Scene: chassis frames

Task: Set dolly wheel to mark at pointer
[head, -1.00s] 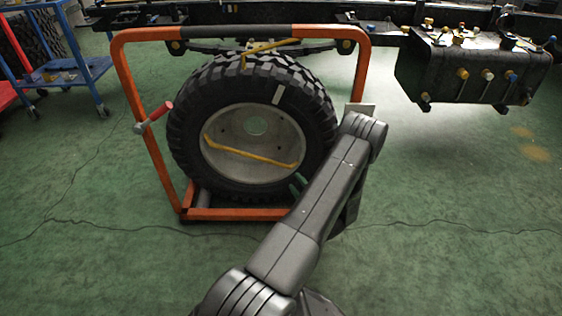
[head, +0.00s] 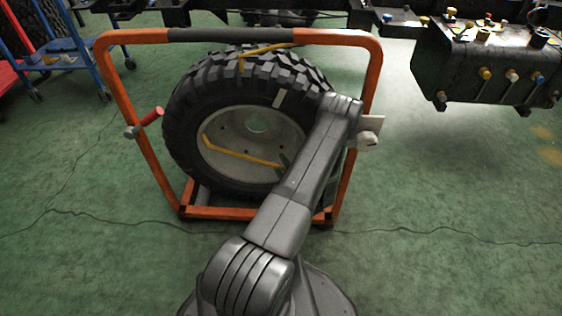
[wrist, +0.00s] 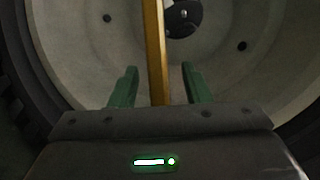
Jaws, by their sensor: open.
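The wheel (head: 185,125) is a black knobbly tyre with a pale grey rim, upright in an orange dolly frame (head: 113,84). A white mark (head: 280,98) is on the tyre's upper right. A yellow pointer (head: 262,49) hangs from the frame's top bar, its tip near the tyre's top, left of the mark. A yellow bar (head: 240,157) crosses the rim. In the wrist view, my gripper (wrist: 158,85) is open, with its green fingers on either side of the yellow bar (wrist: 155,45). Contact cannot be told. My arm hides the wheel's lower right in the head view.
A red-handled crank (head: 150,117) sticks out from the frame's left post. A blue trolley (head: 85,55) stands at the upper left, and a black tank-like box (head: 480,75) is at the upper right. Floor right of the frame is otherwise clear.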

